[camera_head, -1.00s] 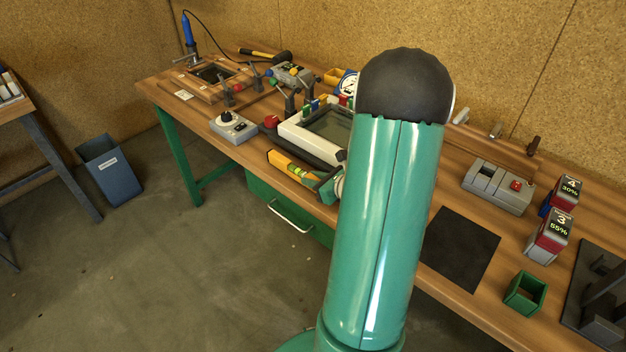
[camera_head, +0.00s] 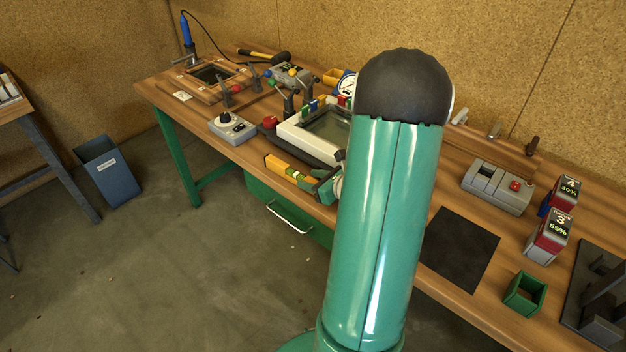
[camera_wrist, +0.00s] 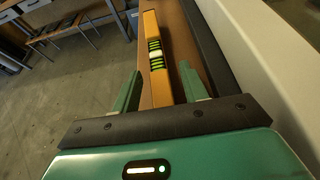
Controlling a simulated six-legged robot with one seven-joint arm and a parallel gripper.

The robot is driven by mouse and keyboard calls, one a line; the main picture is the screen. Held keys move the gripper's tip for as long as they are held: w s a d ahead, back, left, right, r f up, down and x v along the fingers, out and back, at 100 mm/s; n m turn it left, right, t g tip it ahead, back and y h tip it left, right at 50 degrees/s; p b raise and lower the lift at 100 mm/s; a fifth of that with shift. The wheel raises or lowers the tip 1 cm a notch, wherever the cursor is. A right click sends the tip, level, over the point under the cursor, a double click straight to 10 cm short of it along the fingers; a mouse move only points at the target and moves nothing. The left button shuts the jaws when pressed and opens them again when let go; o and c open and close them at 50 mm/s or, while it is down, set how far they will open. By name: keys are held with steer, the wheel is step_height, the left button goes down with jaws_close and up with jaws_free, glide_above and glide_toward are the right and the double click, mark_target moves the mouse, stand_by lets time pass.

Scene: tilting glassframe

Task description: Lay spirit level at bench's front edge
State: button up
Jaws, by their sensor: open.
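The spirit level (camera_head: 277,164) is a long yellow-orange bar with green vials. In the head view it lies along the bench's front edge, in front of the white-framed glass panel. In the wrist view the level (camera_wrist: 153,32) runs lengthwise away from me, beside the bench's edge, with its near end between my fingers. My gripper (camera_wrist: 160,82) is open, with one green finger on each side of the level and a visible gap at the right finger. In the head view my gripper (camera_head: 328,188) is at the level's right end, partly hidden by my arm.
The white frame (camera_head: 305,142) stands close behind the level. A red knob (camera_head: 270,122) and a grey dial box (camera_head: 232,126) are to its left. The wooden bench (camera_head: 185,108) has a green drawer (camera_head: 262,192) below. A dark mat (camera_head: 460,248) lies to the right.

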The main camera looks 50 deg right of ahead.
steer(key=v, duration=1.2)
steer(key=shift+s+a+f, duration=0.1)
steer(key=shift+a+f, duration=0.05)
steer(key=shift+f, duration=0.1)
steer(key=w+a+r+n+g+y, duration=0.3)
steer(key=a+n, duration=0.4)
steer(key=a, duration=0.3)
steer(key=w+a+r+n+g+y, duration=0.3)
steer(key=a+r+n, duration=0.1)
steer(key=a+n, duration=0.5)
steer(key=s+a+r+n+g+h, duration=0.1)
steer(key=s+a+r+n+h, duration=0.2)
steer(key=a+n, duration=0.4)
steer(key=s+a+r+n+g+h, duration=0.1)
steer(key=s+a+r+n+h, duration=0.2)
steer(key=n, duration=0.9)
steer(key=a+r, duration=0.3)
steer(key=a, duration=0.2)
steer(key=shift+s+n, duration=0.2)
steer(key=shift+n, duration=0.1)
steer(key=shift+a+r, duration=0.1)
